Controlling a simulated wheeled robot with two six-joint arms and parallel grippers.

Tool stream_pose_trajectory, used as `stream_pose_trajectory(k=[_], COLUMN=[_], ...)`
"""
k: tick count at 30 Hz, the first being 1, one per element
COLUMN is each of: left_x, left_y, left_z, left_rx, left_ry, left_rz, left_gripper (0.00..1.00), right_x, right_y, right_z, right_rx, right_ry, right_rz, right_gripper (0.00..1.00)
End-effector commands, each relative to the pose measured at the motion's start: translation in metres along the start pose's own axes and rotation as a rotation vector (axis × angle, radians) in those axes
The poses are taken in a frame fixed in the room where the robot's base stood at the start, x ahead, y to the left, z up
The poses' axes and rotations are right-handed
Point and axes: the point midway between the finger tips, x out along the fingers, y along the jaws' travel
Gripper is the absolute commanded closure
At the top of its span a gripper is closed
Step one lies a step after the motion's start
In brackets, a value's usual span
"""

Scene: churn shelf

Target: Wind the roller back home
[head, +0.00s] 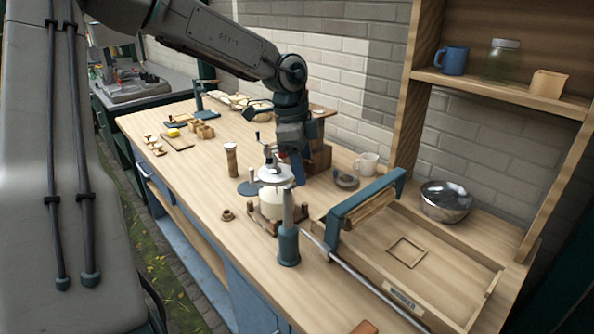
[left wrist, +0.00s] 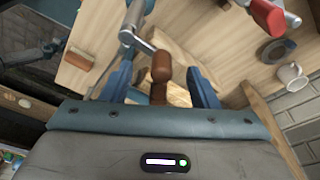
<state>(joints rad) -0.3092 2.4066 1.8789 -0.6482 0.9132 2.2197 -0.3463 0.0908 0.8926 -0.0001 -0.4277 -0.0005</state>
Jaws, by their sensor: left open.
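A wooden roller (head: 370,208) sits under a teal frame (head: 352,207) across the left end of a long wooden tray (head: 450,268). A teal post (head: 288,247) with a grey metal top stands by the tray's near left corner. In the left wrist view a metal crank arm (left wrist: 143,43) ends in a brown wooden knob (left wrist: 160,66). My left gripper (head: 297,168) reaches down behind the post; in its wrist view (left wrist: 160,88) the knob shows between the two open blue fingers. I cannot tell whether they touch it. My right gripper is not in view.
A white churn jar (head: 275,202) on a wooden base stands close left of the post. A steel bowl (head: 445,202) and a white mug (head: 367,163) stand behind the tray. A shelf (head: 505,88) rises at back right.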

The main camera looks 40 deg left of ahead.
Motion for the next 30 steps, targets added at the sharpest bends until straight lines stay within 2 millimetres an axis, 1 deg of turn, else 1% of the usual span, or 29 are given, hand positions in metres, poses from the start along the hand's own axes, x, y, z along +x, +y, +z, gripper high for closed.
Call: stream_pose_trajectory(k=[4,6,11,30], left_x=[0.000,-0.001,-0.007,-0.057], left_y=[0.000,0.000,0.000,0.000], left_z=[0.000,0.000,-0.001,-0.011], left_rx=[0.000,0.000,0.000,0.001], left_ry=[0.000,0.000,0.000,-0.001], left_rz=[0.000,0.000,-0.001,-0.001], left_gripper=[0.45,0.45,0.45,0.45], right_x=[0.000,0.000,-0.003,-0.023], right_y=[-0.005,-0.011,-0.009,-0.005], right_z=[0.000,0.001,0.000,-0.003], right_rx=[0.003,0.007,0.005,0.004], right_ry=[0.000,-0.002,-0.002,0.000], right_rz=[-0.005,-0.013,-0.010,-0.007], right_gripper=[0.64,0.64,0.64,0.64])
